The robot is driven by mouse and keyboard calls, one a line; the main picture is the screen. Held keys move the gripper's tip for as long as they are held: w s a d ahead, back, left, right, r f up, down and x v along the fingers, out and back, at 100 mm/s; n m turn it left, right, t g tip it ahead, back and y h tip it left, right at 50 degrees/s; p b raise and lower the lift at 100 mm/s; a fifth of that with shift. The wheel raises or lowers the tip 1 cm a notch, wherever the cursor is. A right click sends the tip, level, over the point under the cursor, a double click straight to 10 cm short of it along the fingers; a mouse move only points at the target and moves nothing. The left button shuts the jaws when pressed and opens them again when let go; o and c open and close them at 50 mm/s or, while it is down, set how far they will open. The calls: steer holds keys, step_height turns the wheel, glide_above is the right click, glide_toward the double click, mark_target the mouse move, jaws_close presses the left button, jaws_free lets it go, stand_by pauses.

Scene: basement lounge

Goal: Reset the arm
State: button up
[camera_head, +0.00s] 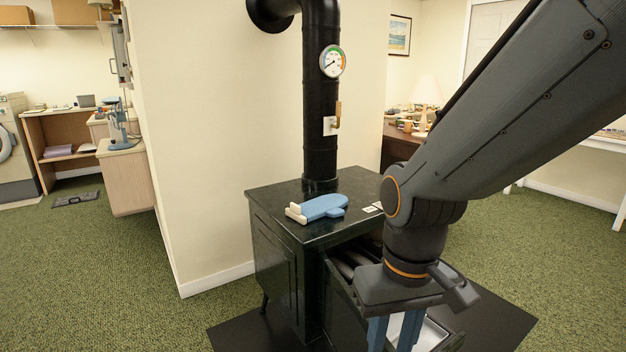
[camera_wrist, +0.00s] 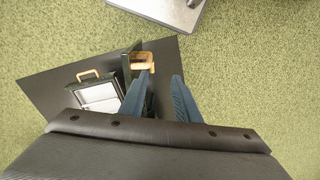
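My gripper (camera_head: 393,338) hangs pointing down in front of the black stove (camera_head: 285,215), at the bottom of the head view. Its two blue fingers are apart and I see nothing held between them. In the wrist view the fingers of my gripper (camera_wrist: 159,88) are also spread. Just beyond their tips is a wooden handle (camera_wrist: 142,62) on a dark panel of the stove. To its left is an open pan (camera_wrist: 98,94) with a pale inside and a wooden handle of its own. My arm hides part of the stove front.
A blue oven mitt (camera_head: 324,207) lies on the stove top. A black pipe (camera_head: 320,110) with a gauge (camera_head: 333,61) rises behind it. The stove stands on a dark floor mat (camera_head: 490,322). A wall corner (camera_head: 190,150) is at left; green carpet (camera_head: 75,265) is open there.

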steer(key=s+d+r+m+p, duration=0.1)
steer(key=d+r+m+p, duration=0.1)
steer(key=d+r+p, duration=0.5)
steer(key=r+p, duration=0.1)
steer(key=p, duration=0.4)
steer(key=shift+d+r, duration=0.35)
steer(key=shift+r, duration=0.05)
steer(key=shift+c, duration=0.4)
